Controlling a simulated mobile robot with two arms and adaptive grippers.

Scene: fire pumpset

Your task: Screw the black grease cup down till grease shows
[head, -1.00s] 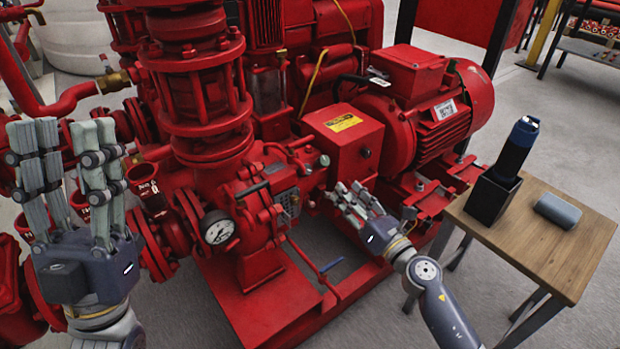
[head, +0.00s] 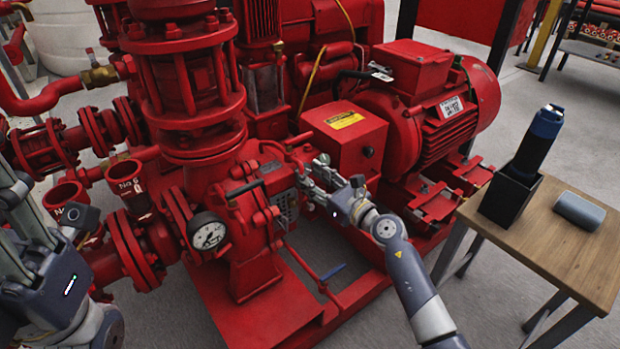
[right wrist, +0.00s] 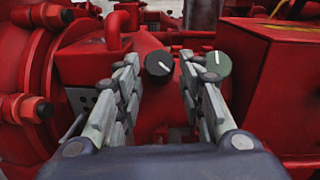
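The black grease cup (right wrist: 159,64) is a round black knob with a white mark on its face. In the right wrist view it stands between the fingertips of my right gripper (right wrist: 159,58), with a gap on either side. A similar dark green cup (right wrist: 218,66) with a white mark is just right of the right finger; it also shows in the head view (head: 322,160). My right gripper (head: 308,170) is open at the red pump housing; the black cup is not clear in that view. My left gripper (head: 18,215) is at the left edge, partly cut off. No grease is visible.
A pressure gauge (head: 208,235) sits on the pump's front. A red box (head: 345,140) and motor (head: 420,120) stand right of the cups. A wooden table (head: 560,245) holds a flashlight (head: 540,140) in a black holder and a grey case (head: 579,211).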

